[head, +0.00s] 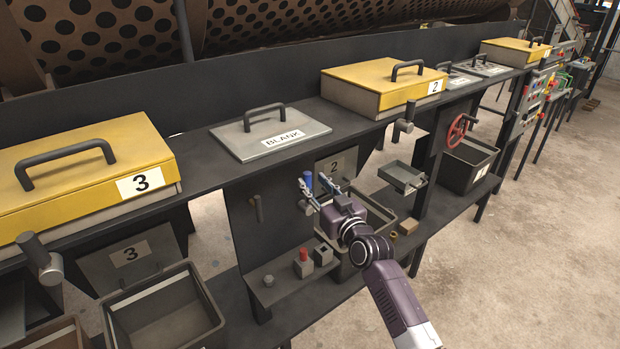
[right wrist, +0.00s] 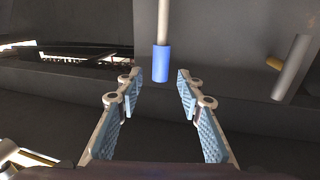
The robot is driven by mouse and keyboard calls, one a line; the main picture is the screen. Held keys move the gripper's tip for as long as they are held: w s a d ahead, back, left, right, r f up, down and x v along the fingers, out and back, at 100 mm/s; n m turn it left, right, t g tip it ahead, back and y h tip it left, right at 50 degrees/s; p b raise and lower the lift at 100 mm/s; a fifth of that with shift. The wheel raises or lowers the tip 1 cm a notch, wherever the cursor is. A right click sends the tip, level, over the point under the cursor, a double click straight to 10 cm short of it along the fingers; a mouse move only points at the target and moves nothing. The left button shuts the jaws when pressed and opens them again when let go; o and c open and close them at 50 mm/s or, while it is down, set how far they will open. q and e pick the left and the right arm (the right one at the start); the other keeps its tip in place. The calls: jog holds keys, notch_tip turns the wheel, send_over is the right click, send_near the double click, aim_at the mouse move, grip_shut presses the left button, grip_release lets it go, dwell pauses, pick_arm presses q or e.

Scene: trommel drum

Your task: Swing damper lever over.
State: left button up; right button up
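A lever with a blue grip (head: 308,179) is on the dark frame near the panel marked 2; I take it for the damper lever. In the right wrist view its blue grip (right wrist: 160,64) hangs from a pale rod, just beyond and between the fingertips. My right gripper (head: 314,186) is open, with its fingers (right wrist: 155,80) spread to either side of the grip's line. I see no finger closed on it. The lever's pivot is hidden in the head view. My left gripper is not in view.
A grey cylinder (right wrist: 291,68) is right of the blue grip. A bin (head: 378,216) stands below my gripper. A red button box (head: 303,262) sits on the lower shelf. The BLANK lid (head: 250,140), yellow hatch 2 (head: 370,80) and red handwheel (head: 456,130) are nearby. Floor at right is clear.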

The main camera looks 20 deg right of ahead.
jog(key=shift+w+a, duration=0.15)
jog(key=shift+w, duration=0.55)
jog(key=shift+w+a, duration=0.1)
jog(key=shift+w, duration=0.6)
jog(key=shift+c, duration=0.6)
grip_shut()
